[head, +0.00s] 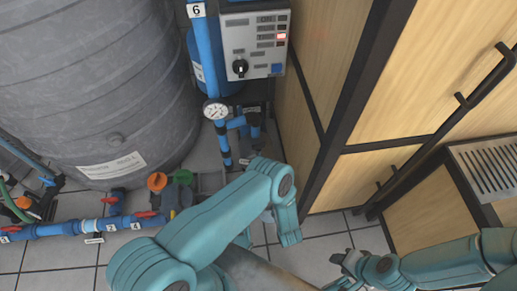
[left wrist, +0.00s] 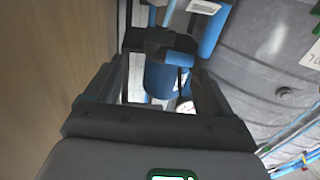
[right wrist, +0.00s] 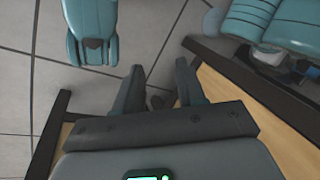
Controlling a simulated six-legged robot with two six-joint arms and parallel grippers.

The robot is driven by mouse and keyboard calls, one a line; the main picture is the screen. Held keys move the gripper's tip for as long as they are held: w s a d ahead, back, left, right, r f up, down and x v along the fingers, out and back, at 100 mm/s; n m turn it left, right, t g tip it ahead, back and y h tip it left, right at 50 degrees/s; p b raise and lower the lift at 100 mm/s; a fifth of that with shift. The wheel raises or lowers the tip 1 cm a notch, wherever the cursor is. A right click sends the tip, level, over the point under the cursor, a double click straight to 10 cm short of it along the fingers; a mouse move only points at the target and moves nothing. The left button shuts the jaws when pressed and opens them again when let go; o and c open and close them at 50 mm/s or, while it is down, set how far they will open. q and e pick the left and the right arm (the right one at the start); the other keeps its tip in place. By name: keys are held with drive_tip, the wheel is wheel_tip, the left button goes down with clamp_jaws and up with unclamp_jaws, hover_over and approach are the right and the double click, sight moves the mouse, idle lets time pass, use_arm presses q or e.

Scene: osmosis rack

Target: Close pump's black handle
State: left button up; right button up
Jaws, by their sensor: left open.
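A black handle-like part (left wrist: 160,42) shows in the left wrist view, ahead of and between the fingers of my left gripper (left wrist: 158,82). The fingers are apart, and I see no clear contact. In the head view, black fittings (head: 256,107) sit beside the gauge and blue pipes; I cannot tell which one is the handle. My left gripper is mostly hidden by its arm there. My right gripper (head: 347,263) is low at the right, away from the pump, and its fingers (right wrist: 158,82) are apart and empty in the right wrist view.
A large grey tank (head: 90,80) stands at the left. A control panel (head: 254,45) with a black knob hangs above the gauge (head: 215,109). Wooden cabinets (head: 415,70) with black frames close off the right. Blue pipes (head: 65,228) with red valves run low at the left.

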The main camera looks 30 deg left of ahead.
use_arm(q)
drive_tip(key=b+x, duration=0.4)
drive_tip(key=x, duration=0.8)
drive_tip(key=shift+w+a+f, duration=0.15)
drive_tip(key=shift+w+a, duration=0.05)
drive_tip(key=shift+w+a+b, duration=0.35)
drive_tip(key=shift+w+a, duration=0.05)
drive_tip(key=shift+w, duration=0.05)
use_arm(e)
drive_tip(key=w+f+t, duration=0.1)
drive_tip(key=w+f, duration=0.3)
drive_tip(key=f, duration=0.1)
drive_tip(key=shift+d, duration=0.35)
use_arm(q)
drive_tip(key=c, duration=1)
drive_tip(key=shift+o, duration=0.2)
use_arm(e)
drive_tip(key=shift+s, duration=0.1)
